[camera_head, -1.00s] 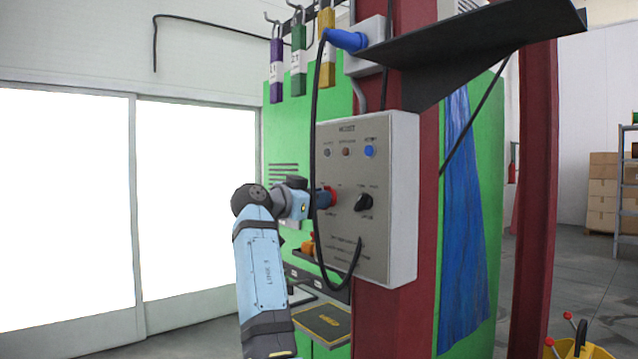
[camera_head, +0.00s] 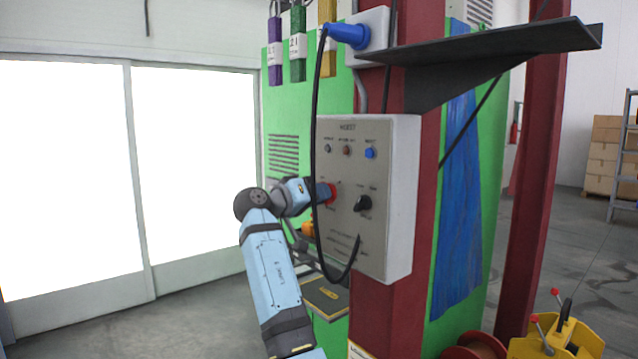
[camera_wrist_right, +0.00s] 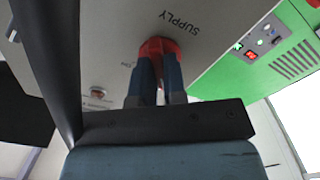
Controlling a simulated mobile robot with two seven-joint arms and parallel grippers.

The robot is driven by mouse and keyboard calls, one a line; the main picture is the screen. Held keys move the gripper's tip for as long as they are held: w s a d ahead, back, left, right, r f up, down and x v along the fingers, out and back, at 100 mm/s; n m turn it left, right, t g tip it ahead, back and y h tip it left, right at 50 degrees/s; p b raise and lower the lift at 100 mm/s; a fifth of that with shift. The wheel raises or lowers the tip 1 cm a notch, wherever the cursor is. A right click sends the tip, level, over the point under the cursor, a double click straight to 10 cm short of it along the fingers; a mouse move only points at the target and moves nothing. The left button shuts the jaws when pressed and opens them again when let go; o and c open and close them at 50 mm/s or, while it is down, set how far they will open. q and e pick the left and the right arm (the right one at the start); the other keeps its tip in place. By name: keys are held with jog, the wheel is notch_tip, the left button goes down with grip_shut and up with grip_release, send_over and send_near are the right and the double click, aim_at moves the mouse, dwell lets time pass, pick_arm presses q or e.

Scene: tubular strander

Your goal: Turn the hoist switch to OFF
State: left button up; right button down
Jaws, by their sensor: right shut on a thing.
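A grey control box (camera_head: 335,240) headed HOIST is fixed to a dark red post. A red rotary switch (camera_head: 333,191) sits at the left of its front face. In the right wrist view the red switch (camera_wrist_right: 158,46) is beside the word SUPPLY. My right gripper (camera_head: 324,194) comes in from the left and is shut on the red switch. Its two fingers (camera_wrist_right: 157,72) cover part of the switch, so I cannot read its exact setting. My left gripper is out of view.
A black knob (camera_head: 363,203) and a blue button (camera_head: 370,153) share the box face. A black cable (camera_head: 315,110) hangs in front, close to my right gripper, from a blue plug (camera_head: 347,35). A dark shelf (camera_head: 490,50) juts out above the box.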

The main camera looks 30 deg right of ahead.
jog(key=shift+n+p, duration=0.6)
jog(key=shift+n, duration=0.1)
jog(key=c, duration=1.2)
grip_release()
jog(key=a, duration=0.9)
jog(key=s+a, duration=0.1)
jog(key=a, duration=0.3)
jog(key=shift+a+b, duration=0.35)
jog(key=shift+a, duration=0.05)
